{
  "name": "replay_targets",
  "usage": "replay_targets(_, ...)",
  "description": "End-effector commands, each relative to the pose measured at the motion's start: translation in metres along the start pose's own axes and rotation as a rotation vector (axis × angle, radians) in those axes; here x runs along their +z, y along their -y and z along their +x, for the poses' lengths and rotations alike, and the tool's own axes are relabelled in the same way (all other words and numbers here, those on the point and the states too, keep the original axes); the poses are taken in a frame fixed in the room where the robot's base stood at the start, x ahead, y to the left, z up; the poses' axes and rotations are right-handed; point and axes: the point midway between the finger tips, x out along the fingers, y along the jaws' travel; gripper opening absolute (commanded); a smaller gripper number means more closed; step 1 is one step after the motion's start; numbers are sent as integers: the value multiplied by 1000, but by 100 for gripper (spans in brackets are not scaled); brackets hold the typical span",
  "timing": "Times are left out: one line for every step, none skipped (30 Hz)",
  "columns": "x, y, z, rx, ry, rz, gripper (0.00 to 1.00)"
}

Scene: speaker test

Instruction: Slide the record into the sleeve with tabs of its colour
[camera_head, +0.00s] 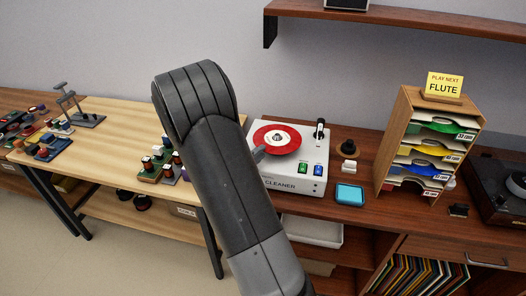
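A red record (282,139) with a white label lies flat on the white cleaner (292,178). A wooden rack (397,132) to the right holds several sleeves with coloured parts: a green sleeve (436,126) at the top, a yellow sleeve (434,148) below it, a blue sleeve (419,169) lower, and a reddish sleeve (431,184) at the bottom. My arm crosses the middle of the view and hides the cleaner's left side. A small grey piece, possibly my gripper (259,153), shows at the record's left edge; its fingers are hidden behind my arm.
A card reading "PLAY NEXT FLUTE" (444,86) stands on the rack. A turntable (503,187) is at the far right. A blue-topped pad (349,194) and a dark round item (348,146) lie between cleaner and rack. A shelf (400,16) hangs above.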

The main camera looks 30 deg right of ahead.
Motion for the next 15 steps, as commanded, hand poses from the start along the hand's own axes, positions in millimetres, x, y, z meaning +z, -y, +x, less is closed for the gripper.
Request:
replay_targets(0, 0, 5, 0, 2, 0, 20)
replay_targets(0, 0, 8, -1, 2, 0, 20)
replay_targets(0, 0, 11, 0, 2, 0, 20)
replay_targets(0, 0, 13, 0, 1, 0, 20)
replay_targets(0, 0, 14, 0, 1, 0, 20)
replay_targets(0, 0, 16, 0, 0, 0, 20)
replay_targets(0, 0, 17, 0, 0, -1, 20)
replay_targets(0, 0, 18, 0, 0, -1, 20)
replay_targets(0, 0, 18, 0, 0, -1, 20)
replay_targets(0, 0, 18, 0, 0, -1, 20)
replay_targets(0, 0, 18, 0, 0, -1, 20)
replay_targets(0, 0, 19, 0, 0, -1, 20)
replay_targets(0, 0, 18, -1, 0, -1, 20)
replay_targets(0, 0, 18, -1, 0, -1, 20)
replay_targets(0, 0, 18, -1, 0, -1, 20)
